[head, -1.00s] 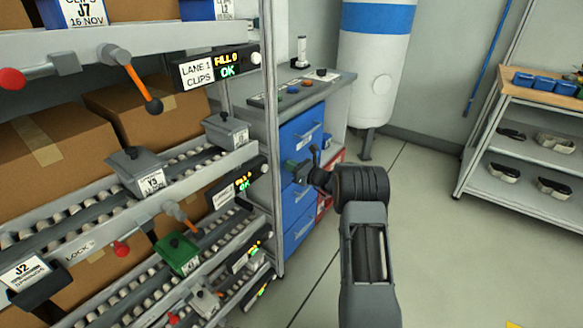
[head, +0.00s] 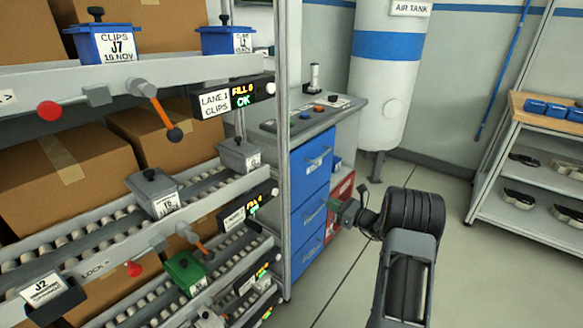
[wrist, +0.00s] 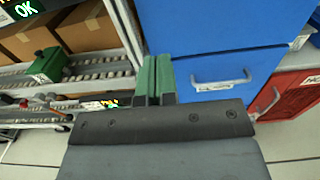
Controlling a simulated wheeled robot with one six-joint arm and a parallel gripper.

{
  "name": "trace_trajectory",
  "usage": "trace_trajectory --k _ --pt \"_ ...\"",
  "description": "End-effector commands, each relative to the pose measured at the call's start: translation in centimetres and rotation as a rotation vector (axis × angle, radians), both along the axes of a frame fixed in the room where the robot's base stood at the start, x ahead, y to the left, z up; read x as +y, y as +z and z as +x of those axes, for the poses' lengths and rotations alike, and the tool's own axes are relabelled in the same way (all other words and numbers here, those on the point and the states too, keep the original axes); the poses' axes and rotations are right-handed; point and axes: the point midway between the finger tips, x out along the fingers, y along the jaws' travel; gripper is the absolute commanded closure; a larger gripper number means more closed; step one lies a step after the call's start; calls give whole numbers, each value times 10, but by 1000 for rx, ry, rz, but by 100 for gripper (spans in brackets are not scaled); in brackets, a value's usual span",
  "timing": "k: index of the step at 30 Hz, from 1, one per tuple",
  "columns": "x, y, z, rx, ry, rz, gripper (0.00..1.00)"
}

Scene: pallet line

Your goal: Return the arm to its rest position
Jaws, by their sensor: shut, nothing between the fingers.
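My gripper (head: 347,212) is at the end of my arm, right of the rack and in front of the blue drawer cabinet (head: 310,205) in the head view. In the wrist view its green fingers (wrist: 155,78) are together with nothing between them. It appears apart from the rack and the cabinet. My arm reaches up from the bottom right of the head view, bent at the wrist.
The roller rack (head: 282,150) stands at left with blue bins (head: 107,42), grey bins (head: 155,190), a green bin (head: 186,272) and cardboard boxes. A white air tank (head: 385,100) stands behind. A shelf unit (head: 540,125) is at right. Open floor (head: 465,270) lies between.

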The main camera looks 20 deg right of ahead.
Motion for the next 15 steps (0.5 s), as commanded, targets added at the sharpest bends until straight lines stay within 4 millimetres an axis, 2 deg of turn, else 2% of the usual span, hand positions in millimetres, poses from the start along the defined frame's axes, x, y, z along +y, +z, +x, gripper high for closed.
trace_trajectory --k 3,5,8,9,11,14,15 --pt "-2 -1 -1 -12 -4 -26 100" --pt "2 -10 -5 -3 23 -92 100" --pt "20 -43 -28 57 135 -226 100" --pt "29 -51 -42 78 202 -302 100" --pt "47 -46 -66 87 332 -440 100" --pt "80 -14 -113 55 601 -711 100" --pt "91 3 -132 28 714 -824 100"
